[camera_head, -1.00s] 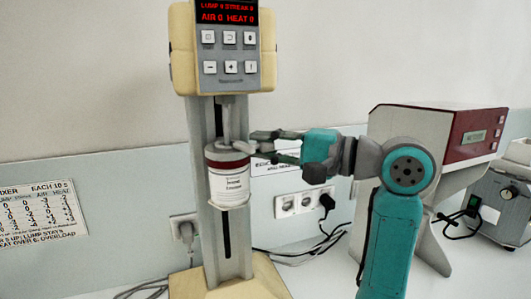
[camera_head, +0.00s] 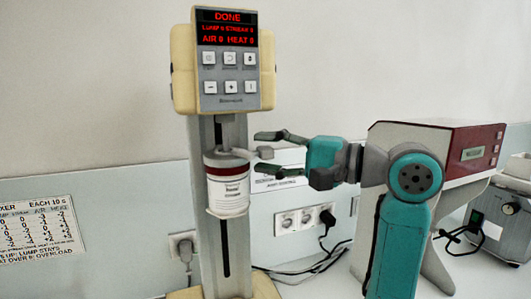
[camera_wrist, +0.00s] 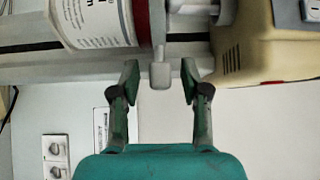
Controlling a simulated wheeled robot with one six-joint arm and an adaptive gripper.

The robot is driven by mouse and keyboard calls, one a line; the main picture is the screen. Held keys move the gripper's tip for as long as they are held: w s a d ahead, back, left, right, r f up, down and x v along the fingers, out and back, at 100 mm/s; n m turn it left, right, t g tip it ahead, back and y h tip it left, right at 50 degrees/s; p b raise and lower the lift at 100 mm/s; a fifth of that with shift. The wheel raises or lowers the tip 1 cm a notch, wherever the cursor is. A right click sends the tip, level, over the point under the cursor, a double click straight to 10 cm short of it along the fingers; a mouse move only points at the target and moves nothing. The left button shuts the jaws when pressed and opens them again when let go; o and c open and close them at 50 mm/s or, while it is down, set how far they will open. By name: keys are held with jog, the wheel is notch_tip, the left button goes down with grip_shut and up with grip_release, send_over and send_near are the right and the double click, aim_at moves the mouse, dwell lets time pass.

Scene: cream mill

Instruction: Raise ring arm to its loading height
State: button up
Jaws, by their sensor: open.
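The ring arm carries a white jar (camera_head: 229,191) with a dark red band, upright in front of the mixer's grey column. Its short pale handle (camera_head: 265,153) sticks out to the right near the jar's top. My gripper (camera_head: 257,152) is open, with one finger above and one below the handle. In the wrist view the handle's grey end (camera_wrist: 160,76) lies between the spread fingertips, with a gap on both sides. The jar's label and red band also show there at the upper left. The ring itself is mostly hidden around the jar.
The mixer's cream head (camera_head: 185,75) with buttons and a red display reading "DONE" is above the jar. A wall chart (camera_head: 38,230) hangs left. Sockets with plugs and cables are behind. A red and grey machine (camera_head: 437,150) stands behind my arm, with another device (camera_head: 500,225) farther right.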

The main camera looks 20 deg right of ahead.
jog(key=v, duration=1.1)
jog(key=shift+s, duration=0.1)
